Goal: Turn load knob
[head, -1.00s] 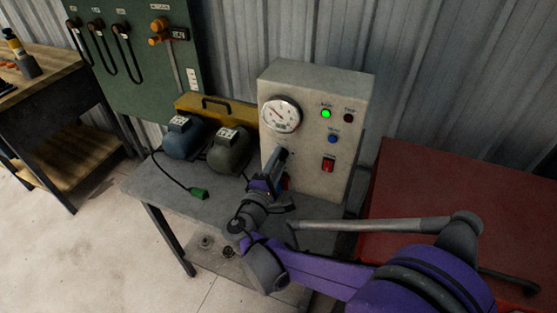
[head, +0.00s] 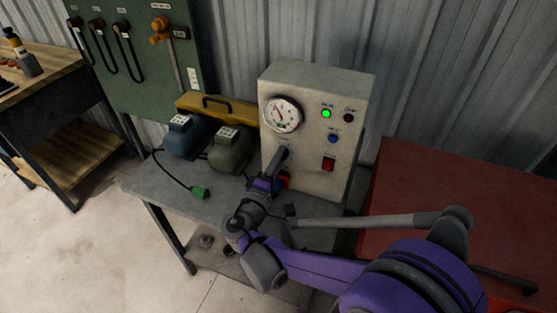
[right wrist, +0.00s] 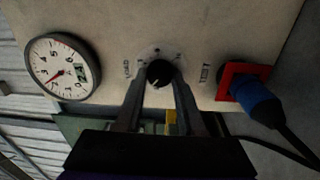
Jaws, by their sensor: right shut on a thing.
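The load knob is a round black knob (right wrist: 159,73) on the panel face in the right wrist view, with a pale dial and a "LOAD" label beside it. My right gripper (right wrist: 160,84) has one finger on each side of the knob and is shut on it. In the head view my right gripper (head: 281,158) reaches the lower left of the grey control box (head: 335,160) and hides the knob. A round gauge (head: 282,114) sits above it; it also shows in the right wrist view (right wrist: 64,66). My left gripper is not in view.
A blue plug (right wrist: 257,101) in a red socket (right wrist: 231,78) sits close to the knob. Blue (head: 184,138) and dark green (head: 230,150) motors stand left of the box on the grey table (head: 160,185). A red cabinet (head: 420,170) stands at the right.

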